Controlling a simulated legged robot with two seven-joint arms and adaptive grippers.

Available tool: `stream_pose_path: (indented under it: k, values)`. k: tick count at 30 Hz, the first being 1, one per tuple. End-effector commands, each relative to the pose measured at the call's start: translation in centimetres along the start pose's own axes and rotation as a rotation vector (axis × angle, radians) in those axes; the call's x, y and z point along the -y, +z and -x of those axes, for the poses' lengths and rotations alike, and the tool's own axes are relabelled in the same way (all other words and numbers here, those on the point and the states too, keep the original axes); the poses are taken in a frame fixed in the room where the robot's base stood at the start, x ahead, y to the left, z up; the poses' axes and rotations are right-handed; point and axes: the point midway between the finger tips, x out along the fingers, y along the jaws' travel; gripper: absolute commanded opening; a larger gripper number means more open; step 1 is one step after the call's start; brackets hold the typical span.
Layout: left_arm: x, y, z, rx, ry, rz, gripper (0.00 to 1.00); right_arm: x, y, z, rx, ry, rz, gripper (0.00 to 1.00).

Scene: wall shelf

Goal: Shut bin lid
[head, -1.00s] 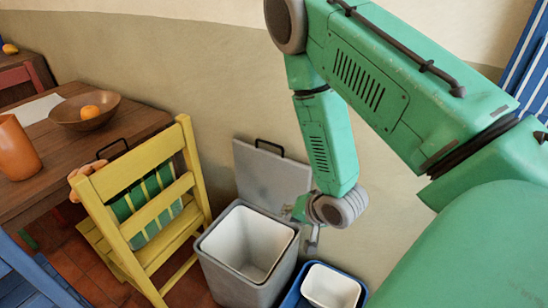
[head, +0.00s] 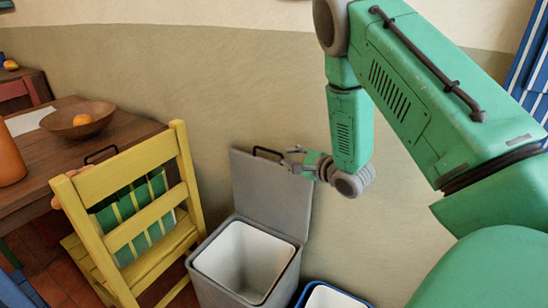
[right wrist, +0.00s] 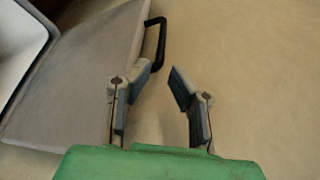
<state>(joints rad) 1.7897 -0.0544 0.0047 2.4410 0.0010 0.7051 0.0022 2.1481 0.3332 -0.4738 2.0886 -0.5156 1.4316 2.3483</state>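The grey bin (head: 207,285) stands on the floor with its white inside showing. Its grey lid (head: 268,200) is open and stands up against the wall. A black handle (head: 255,151) is on the lid's top edge; the lid (right wrist: 72,75) and handle (right wrist: 161,45) also show in the right wrist view. My right gripper (head: 290,157) is at the lid's upper right corner, beside the handle. My left gripper is not in view.
A yellow chair (head: 137,215) stands close to the bin's left. A blue bin with a white inside (head: 330,298) stands at its right. A wooden table (head: 110,128) with a bowl (head: 78,122) is farther left. The wall (head: 220,90) is right behind the lid.

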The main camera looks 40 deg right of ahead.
Motion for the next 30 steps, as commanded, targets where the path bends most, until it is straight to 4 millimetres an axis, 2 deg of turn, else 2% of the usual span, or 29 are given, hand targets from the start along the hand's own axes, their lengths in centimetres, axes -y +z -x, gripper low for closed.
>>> stream_pose_path:
  k: [1,6,12,23,25,30]
  values:
    - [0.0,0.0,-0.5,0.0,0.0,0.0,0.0,-0.2,0.0,-1.2,0.005,0.0,0.005,0.18]
    - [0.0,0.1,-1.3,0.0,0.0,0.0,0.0,-0.2,0.1,-4.3,0.004,0.0,0.005,0.18]
    - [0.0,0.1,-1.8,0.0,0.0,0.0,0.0,-0.1,0.0,-6.4,0.001,0.001,0.002,0.18]
    - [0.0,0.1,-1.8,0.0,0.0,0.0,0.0,0.0,0.0,-6.9,-0.001,0.0,0.0,0.18]
    - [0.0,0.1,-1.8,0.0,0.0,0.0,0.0,0.0,0.0,-6.9,-0.001,0.0,0.0,0.0]
    - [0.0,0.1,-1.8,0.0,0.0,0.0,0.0,-0.1,0.0,-6.9,-0.001,0.001,0.0,0.0]
